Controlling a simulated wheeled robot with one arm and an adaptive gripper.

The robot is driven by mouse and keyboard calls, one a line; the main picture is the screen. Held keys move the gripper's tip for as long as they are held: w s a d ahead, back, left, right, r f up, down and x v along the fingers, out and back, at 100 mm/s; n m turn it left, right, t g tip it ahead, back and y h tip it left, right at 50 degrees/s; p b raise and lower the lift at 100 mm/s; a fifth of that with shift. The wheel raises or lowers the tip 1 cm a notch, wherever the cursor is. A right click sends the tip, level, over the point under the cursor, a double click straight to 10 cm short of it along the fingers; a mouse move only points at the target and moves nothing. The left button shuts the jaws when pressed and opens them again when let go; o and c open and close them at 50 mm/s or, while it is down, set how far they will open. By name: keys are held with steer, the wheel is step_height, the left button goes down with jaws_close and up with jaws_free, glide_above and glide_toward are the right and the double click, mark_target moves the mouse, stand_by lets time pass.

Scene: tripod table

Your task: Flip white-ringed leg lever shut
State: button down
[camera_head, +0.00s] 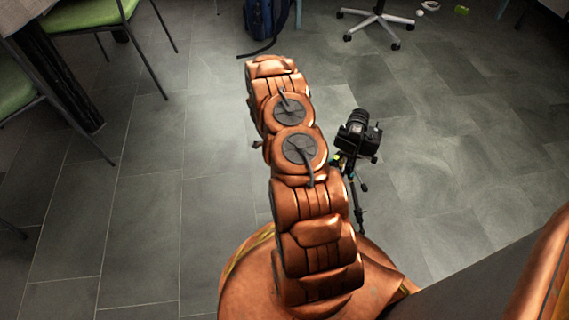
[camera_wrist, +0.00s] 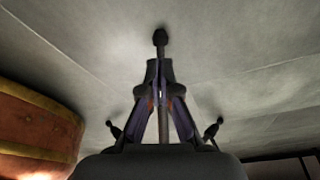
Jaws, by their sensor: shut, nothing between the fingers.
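A tripod (camera_head: 356,205) with a black camera (camera_head: 357,133) on top stands on the floor, just right of my arm in the head view. Small coloured spots show below the camera, and my arm partly covers the tripod's left side. The white ring and its lever are too small or hidden to tell apart. My gripper (camera_wrist: 160,75) shows in the wrist view as dark fingers drawn together at the picture's middle, shut and empty. In the head view it is hidden behind my arm. Thin dark stalks with rounded ends show around it; I cannot tell whether they belong to the tripod.
Green chairs (camera_head: 88,14) stand at the upper left near a dark table leg (camera_head: 62,80). A blue backpack (camera_head: 262,20) lies at the back. A wheeled chair base (camera_head: 377,20) stands behind the tripod. The grey tiled floor (camera_head: 450,150) is clear to the tripod's right.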

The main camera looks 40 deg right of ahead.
steer(key=shift+s+d, duration=0.1)
stand_by(0.5)
steer(key=shift+s+d+b, duration=0.3)
steer(key=shift+s+d, duration=0.05)
steer(key=shift+s, duration=0.3)
steer(key=shift+r, duration=0.1)
